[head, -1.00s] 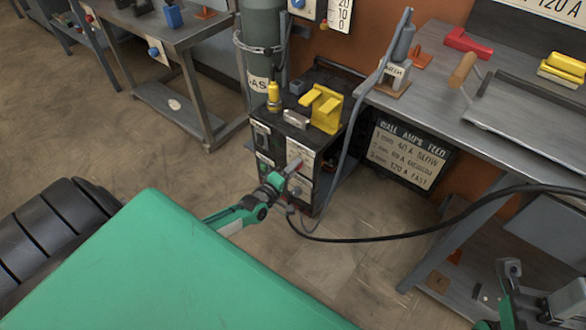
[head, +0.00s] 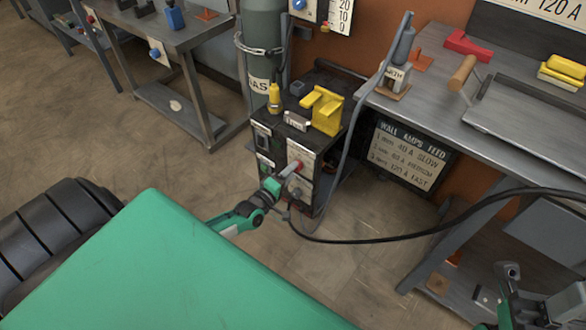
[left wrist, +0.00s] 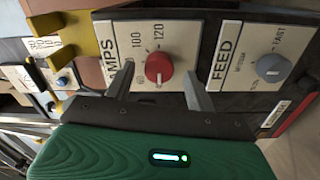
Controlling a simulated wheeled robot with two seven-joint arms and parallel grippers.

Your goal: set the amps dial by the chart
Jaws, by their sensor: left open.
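The welder (head: 300,125) stands on the floor, its front panel facing me. Its red amps dial (left wrist: 159,67) is in the left wrist view, with 100 and 120 printed above it; I cannot tell its exact setting. The dial also shows small in the head view (head: 298,166). My left gripper (left wrist: 158,84) is open, its fingers on either side of the dial and apart from it in the picture. The chart (head: 408,156) lists 1 mm 40 A slow, 2 mm 80 A medium, 3 mm 120 A fast. My right gripper (head: 540,285) is partly visible at lower right.
A grey feed dial (left wrist: 271,68) sits right of the amps dial. A yellow holder (head: 323,110) stands on the welder, and a gas cylinder (head: 263,45) behind it. A black cable (head: 400,232) runs right from near the welder. A sign (head: 545,10) at top right reads 120 A.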

